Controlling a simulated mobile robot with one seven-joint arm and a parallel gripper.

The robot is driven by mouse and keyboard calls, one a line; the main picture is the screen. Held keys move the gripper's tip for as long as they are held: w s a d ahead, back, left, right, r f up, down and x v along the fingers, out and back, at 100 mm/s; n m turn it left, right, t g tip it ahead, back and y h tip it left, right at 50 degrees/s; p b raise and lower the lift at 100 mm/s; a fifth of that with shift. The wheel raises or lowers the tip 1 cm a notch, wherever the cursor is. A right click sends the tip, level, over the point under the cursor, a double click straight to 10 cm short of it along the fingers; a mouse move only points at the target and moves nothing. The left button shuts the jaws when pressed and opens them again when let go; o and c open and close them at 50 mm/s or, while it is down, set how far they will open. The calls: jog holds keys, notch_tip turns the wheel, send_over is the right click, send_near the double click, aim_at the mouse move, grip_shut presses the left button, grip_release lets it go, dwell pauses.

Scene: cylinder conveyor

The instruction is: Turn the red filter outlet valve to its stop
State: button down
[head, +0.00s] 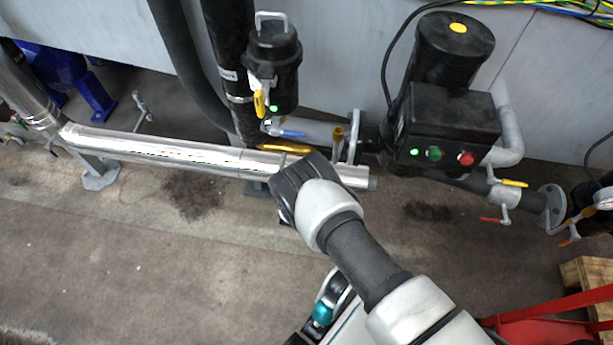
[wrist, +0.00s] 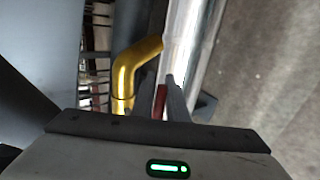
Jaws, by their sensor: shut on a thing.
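In the wrist view a narrow red handle (wrist: 161,102), taken to be the red filter outlet valve's lever, shows at the grey fingers of my gripper (wrist: 168,96). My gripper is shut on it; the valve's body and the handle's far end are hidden. In the head view my wrist covers the fingers and this handle, just in front of the silver pipe (head: 180,152). The black filter canister (head: 274,65) stands behind and above, with a yellow lever (head: 259,103) and a blue lever (head: 292,134) near its base.
A black pump (head: 445,110) with green and red buttons stands at right. Another red lever (head: 493,220) and a yellow lever (head: 514,184) sit below it. Floor (head: 130,240) in front is clear.

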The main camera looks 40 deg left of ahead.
jog(key=shift+s+f, duration=0.1)
jog(key=c, duration=1.7)
grip_release()
jog(key=shift+c, duration=0.2)
jog(key=p+v, duration=0.5)
jog(key=v, duration=1.2)
jog(key=shift+s, duration=0.2)
